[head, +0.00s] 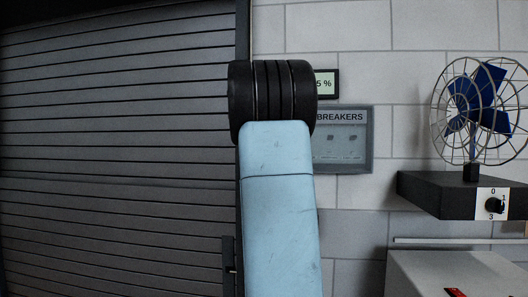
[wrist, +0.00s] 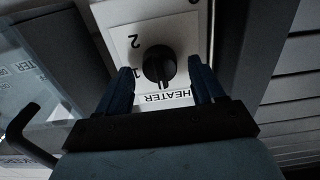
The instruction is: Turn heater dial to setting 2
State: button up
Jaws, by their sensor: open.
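The heater dial (wrist: 159,64) is a round black knob on a white plate (wrist: 185,32) in the wrist view. The plate carries an upside-down HEATER label, with the numerals 2 and 1 on the left side of the knob. My gripper (wrist: 160,66) is open, with one dark blue finger on each side of the knob. Gaps show between the fingers and the knob; I cannot tell the depth. In the head view, my light blue arm link hides the gripper, and the heater does not show.
A blue fan (head: 478,105) stands on a dark shelf box (head: 440,197) at right, with its own black dial (head: 494,205). A BREAKERS panel (head: 343,152) and a percent display (head: 326,84) are on the wall. A grey slatted shutter (head: 110,150) fills the left.

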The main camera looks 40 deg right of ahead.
jog(key=shift+w+d, duration=0.3)
jog(key=shift+d, duration=0.05)
jog(key=c, duration=1)
